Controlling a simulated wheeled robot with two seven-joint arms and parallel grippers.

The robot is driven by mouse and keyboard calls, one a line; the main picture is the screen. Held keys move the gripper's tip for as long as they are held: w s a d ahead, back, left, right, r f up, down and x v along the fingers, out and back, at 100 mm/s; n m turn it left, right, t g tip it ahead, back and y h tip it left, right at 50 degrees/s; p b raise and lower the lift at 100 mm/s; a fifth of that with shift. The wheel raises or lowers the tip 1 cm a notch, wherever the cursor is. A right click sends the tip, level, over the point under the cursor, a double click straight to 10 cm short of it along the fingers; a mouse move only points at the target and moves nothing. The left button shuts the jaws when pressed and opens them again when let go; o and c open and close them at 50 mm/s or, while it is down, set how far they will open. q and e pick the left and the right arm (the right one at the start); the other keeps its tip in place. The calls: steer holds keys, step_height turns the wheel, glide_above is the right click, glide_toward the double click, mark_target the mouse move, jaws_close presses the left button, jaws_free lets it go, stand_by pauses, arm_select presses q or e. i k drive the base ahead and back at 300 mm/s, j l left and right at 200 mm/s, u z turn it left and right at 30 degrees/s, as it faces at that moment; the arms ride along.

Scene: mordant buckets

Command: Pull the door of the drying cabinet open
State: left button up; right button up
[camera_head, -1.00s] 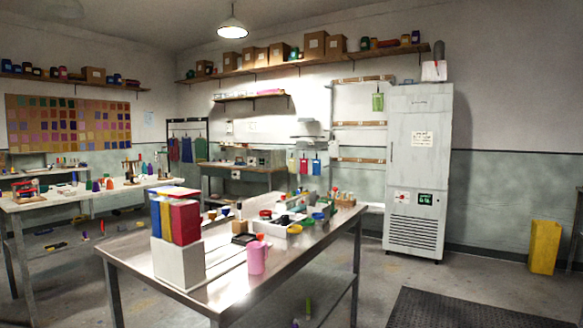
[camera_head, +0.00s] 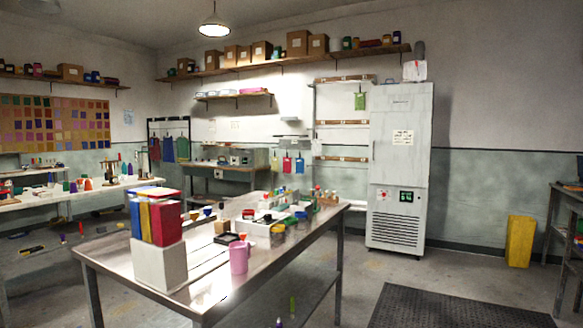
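The drying cabinet (camera_head: 400,165) is a tall pale grey unit against the back wall, right of the middle. It has a paper label on its upper door, a panel with a small green display below, and a vent grille near the floor. Its door looks closed. A thin dark handle seems to show at the door's left edge, too small to be sure. Neither of my grippers is in the head view.
A steel table (camera_head: 205,300) with colored binders, a pink jug (camera_head: 239,256) and trays stands between me and the cabinet, to the left. A dark floor mat (camera_head: 450,308) lies ahead right. A yellow bin (camera_head: 519,242) and a dark table (camera_head: 565,200) are at the right.

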mark_target(400, 144)
steer(key=i+l+z, duration=0.3)
steer(key=i, duration=0.25)
steer(key=i+l+z, duration=0.3)
steer(key=i, duration=0.25)
steer(key=i+z, duration=0.3)
steer(key=i, duration=2.55)
steer(key=i+u, duration=0.15)
steer(key=i, duration=0.4)
steer(key=i+u, duration=0.15)
steer(key=i, duration=0.45)
steer(key=i+u, duration=0.1)
steer(key=i, duration=0.45)
steer(key=i+l+u, duration=0.15)
steer(key=i, duration=0.4)
steer(key=i+l+u, duration=0.15)
steer(key=i, duration=0.4)
